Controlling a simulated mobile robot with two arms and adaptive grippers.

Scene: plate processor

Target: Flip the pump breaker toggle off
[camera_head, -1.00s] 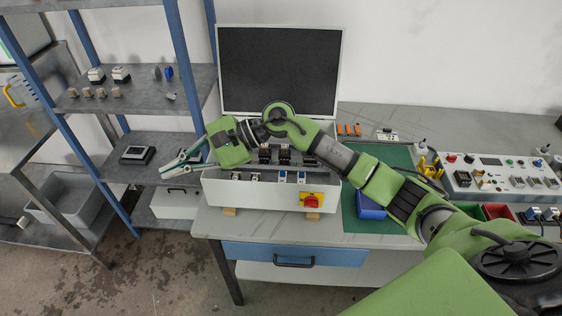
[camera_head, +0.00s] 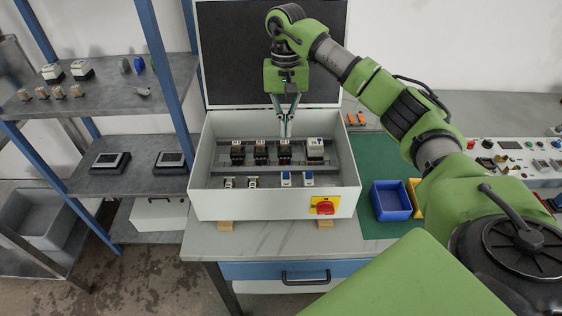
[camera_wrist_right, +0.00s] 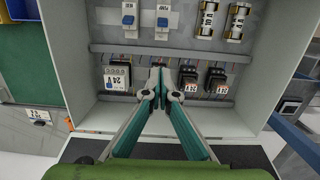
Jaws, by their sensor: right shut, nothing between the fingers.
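The open white electrical cabinet (camera_head: 275,206) stands on the bench. Two white breakers with blue toggles, a left one (camera_head: 286,179) and a right one (camera_head: 308,179), sit in its front row. They also show at the top of the wrist view, one (camera_wrist_right: 128,18) left of the other (camera_wrist_right: 162,18). I cannot read which is the pump breaker. My right gripper (camera_head: 286,134) points down, shut and empty, over the back row, by the third black module (camera_head: 285,153). In the wrist view its closed fingertips (camera_wrist_right: 160,80) partly cover that module. My left gripper is out of view.
Beside the blue toggles are two fuse holders (camera_head: 240,183). A white 24V unit (camera_head: 314,147) ends the back row. The red and yellow main switch (camera_head: 323,206) is on the cabinet front. A blue bin (camera_head: 390,201) stands right; the dark open lid (camera_head: 225,70) rises behind.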

